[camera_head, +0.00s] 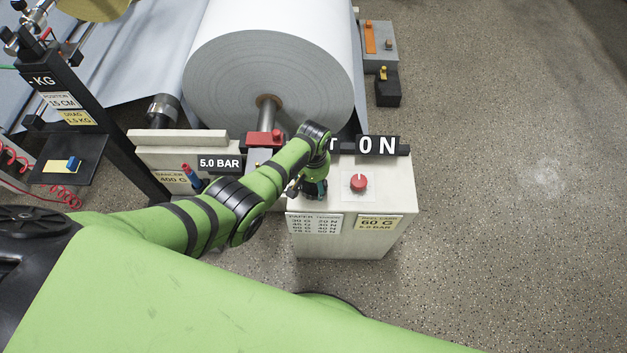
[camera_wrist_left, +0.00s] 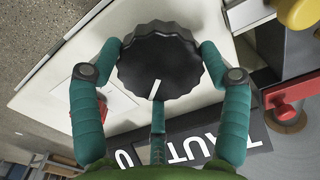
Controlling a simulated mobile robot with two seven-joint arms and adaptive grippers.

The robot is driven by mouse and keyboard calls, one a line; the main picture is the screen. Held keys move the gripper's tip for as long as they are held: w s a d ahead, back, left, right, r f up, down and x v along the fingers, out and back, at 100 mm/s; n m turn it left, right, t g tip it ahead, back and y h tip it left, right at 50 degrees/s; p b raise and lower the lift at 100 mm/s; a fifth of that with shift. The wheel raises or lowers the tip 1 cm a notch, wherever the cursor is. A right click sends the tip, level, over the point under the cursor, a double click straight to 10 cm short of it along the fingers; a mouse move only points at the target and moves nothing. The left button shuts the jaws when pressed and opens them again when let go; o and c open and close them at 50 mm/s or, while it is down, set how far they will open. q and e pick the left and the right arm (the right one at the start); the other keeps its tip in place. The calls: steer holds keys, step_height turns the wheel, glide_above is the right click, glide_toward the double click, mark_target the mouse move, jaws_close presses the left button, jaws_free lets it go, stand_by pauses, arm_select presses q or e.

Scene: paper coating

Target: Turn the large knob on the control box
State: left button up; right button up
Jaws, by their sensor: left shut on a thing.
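The control box (camera_head: 342,239) is a pale cabinet at the middle of the head view. In the left wrist view the large knob (camera_wrist_left: 160,65) is black and ridged, with a white pointer line. My left gripper (camera_head: 315,188) reaches down over the box top; in the left wrist view its green fingers (camera_wrist_left: 163,50) are closed around the knob from both sides. The knob is hidden behind the gripper in the head view. My right gripper is not in view.
A red button (camera_head: 359,182) sits right of the gripper on the box top. A sign ending in "0N" (camera_head: 378,145) stands at its back edge, partly hidden by my arm. A large paper roll (camera_head: 270,65) is behind. Open floor (camera_head: 510,200) lies to the right.

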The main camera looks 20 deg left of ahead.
mark_target(313, 184)
arm_select(q)
steer(key=shift+s+f, duration=0.2)
steer(key=o, duration=1.1)
steer(key=shift+o, duration=0.2)
steer(key=shift+w, duration=0.15)
steer(key=shift+r, duration=0.1)
steer(key=shift+r, duration=0.1)
steer(key=shift+w+r, duration=0.15)
steer(key=shift+r, duration=0.45)
step_height(313, 184, up, 11)
steer(key=shift+f, duration=0.2)
steer(key=shift+s, duration=0.2)
